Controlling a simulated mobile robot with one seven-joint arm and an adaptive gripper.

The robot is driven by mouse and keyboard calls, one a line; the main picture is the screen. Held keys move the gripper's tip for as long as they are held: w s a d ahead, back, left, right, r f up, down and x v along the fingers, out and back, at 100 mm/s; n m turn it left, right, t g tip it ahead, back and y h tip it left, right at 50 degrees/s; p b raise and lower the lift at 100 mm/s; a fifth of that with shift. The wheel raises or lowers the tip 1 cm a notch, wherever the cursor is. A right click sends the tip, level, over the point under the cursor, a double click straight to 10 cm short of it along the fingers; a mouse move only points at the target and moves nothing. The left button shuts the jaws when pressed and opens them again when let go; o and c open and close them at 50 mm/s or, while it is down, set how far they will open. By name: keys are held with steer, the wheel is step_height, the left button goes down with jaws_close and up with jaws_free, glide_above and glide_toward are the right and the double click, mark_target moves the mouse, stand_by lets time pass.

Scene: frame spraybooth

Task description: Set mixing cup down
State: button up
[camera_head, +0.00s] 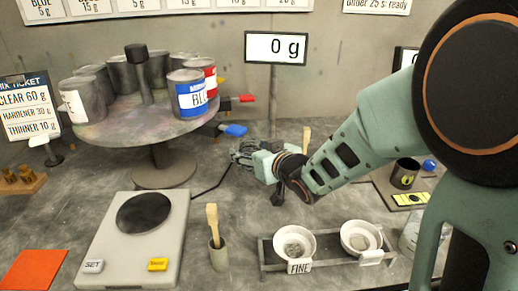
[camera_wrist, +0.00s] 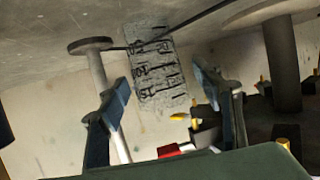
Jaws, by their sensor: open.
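The mixing cup (camera_wrist: 158,62) shows in the wrist view as a clear, graduated cup with dark markings. It stands beyond and between the two fingers of my gripper (camera_wrist: 162,82), with visible space on both sides. In the head view my gripper (camera_head: 258,166) is low over the middle of the bench, right of the turntable. The cup is hard to make out there among the fingers. My gripper is open. Whether it touches the cup cannot be told.
The scale (camera_head: 105,262) with a dark round pan is at front left; the display (camera_head: 276,48) reads 0 g. A turntable (camera_head: 150,130) with several cans stands behind it. A stick holder (camera_head: 218,256) and a rack (camera_head: 330,262) with two white strainers stand in front.

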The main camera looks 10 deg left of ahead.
steer(key=shift+w+a+f, duration=0.15)
steer(key=shift+w+a, duration=0.05)
steer(key=shift+w, duration=0.1)
steer(key=c, duration=1.1)
steer(key=shift+o, duration=0.2)
